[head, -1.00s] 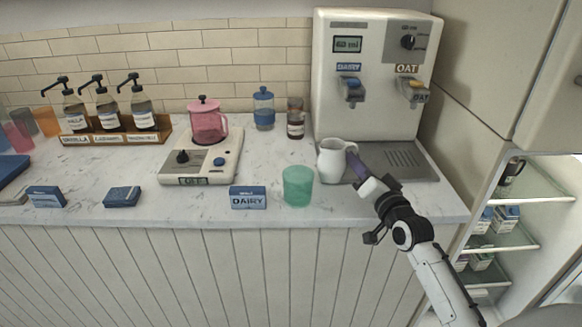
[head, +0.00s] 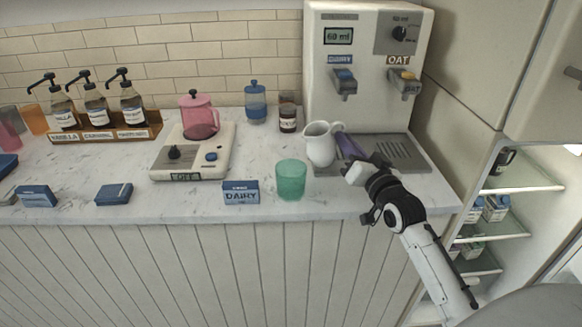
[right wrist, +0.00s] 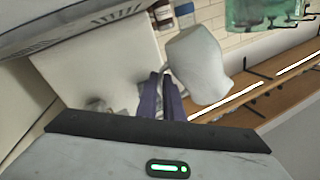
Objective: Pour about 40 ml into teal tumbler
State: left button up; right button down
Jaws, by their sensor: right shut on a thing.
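My right gripper (head: 347,147), with purple fingers, is shut on the handle of the white pitcher (head: 319,150). It holds the pitcher just in front of the dispenser, behind and to the right of the teal tumbler (head: 290,181). The pitcher looks near upright, perhaps leaning slightly left; its contents cannot be seen. The tumbler is translucent and stands upright on the counter near the front edge, apart from the pitcher. In the right wrist view the pitcher (right wrist: 197,66) is beside the purple fingers, and the tumbler (right wrist: 262,12) is at the top. My left gripper is out of view.
The dispenser (head: 365,75) with dairy and oat levers stands behind; its display reads 60 ml. A scale (head: 194,158) bearing a pink pot (head: 199,118) is further left. A dark jar (head: 288,113) stands behind.

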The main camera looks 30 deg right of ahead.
aim_at(328, 141)
jog(key=a+r+n, duration=0.1)
jog(key=r+n, duration=0.1)
jog(key=a+r+n, duration=0.2)
jog(key=n, duration=0.1)
jog(key=shift+w+a+r+t, duration=0.15)
jog(key=shift+a+r+t, duration=0.05)
jog(key=shift+r+t, duration=0.2)
jog(key=shift+a+n+y, duration=0.3)
jog(key=shift+a+n, duration=0.1)
jog(key=shift+n, duration=0.6)
jog(key=shift+n+b, duration=0.3)
jog(key=shift+a+n+t+b, duration=0.3)
jog(key=shift+n+b, duration=0.2)
jog(key=shift+n, duration=0.2)
jog(key=shift+y, duration=0.4)
jog(key=shift+w+a+r+n, duration=0.1)
jog(key=shift+a+r+n, duration=0.1)
jog(key=shift+r+n, duration=0.45)
jog(key=shift+a+r+n+b, duration=0.1)
jog(key=shift+n+b, duration=0.2)
jog(key=shift+n, duration=0.05)
